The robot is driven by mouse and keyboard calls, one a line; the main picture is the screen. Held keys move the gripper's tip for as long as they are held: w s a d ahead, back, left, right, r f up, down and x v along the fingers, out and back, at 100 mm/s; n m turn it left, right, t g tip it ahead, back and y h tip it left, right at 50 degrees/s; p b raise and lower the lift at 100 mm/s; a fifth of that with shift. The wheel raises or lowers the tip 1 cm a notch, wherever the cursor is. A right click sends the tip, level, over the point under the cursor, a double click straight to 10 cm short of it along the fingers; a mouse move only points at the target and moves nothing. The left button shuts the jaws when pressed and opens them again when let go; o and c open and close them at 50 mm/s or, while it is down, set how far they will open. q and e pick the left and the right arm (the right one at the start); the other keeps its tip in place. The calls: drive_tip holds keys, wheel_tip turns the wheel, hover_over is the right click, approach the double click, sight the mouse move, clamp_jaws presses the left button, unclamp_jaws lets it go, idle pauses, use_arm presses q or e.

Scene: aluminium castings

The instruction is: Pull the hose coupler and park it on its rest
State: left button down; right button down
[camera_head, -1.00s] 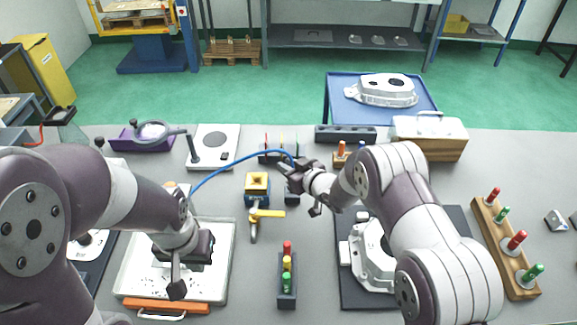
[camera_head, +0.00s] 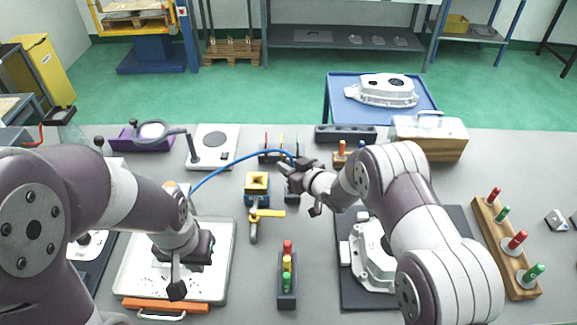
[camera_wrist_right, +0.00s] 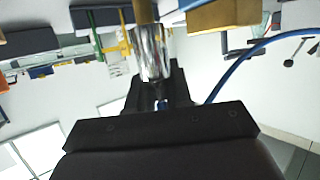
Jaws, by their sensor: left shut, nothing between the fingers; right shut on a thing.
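My right gripper (camera_head: 289,171) is shut on the hose coupler above the middle of the bench. In the right wrist view the coupler (camera_wrist_right: 152,52) is a shiny metal sleeve at the fingers, with a brass-coloured part in line beyond it. I cannot tell whether the two are joined. The blue hose (camera_head: 236,160) arches left from the right gripper towards my left arm; it also shows in the right wrist view (camera_wrist_right: 240,62). My left gripper (camera_head: 177,285) is shut and empty above the white tray. I cannot make out the coupler's rest.
A yellow-handled valve (camera_head: 266,213) and a blue block with a yellow top (camera_head: 257,184) stand left of the right gripper. A dark holder with coloured pegs (camera_head: 287,287) stands in front. A casting (camera_head: 372,262) lies under my right arm. The white tray (camera_head: 220,262) is at left.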

drive_tip(key=shift+f+b, duration=1.45)
drive_tip(key=shift+f, duration=0.2)
drive_tip(key=c, duration=1)
unclamp_jaws()
drive_tip(key=shift+o, duration=0.2)
drive_tip(key=b+v, duration=0.1)
drive_tip(key=v, duration=1.1)
drive_tip(key=shift+s+d, duration=0.2)
drive_tip(key=shift+s, duration=0.05)
drive_tip(key=shift+d+r, duration=0.1)
drive_tip(key=shift+r, duration=0.05)
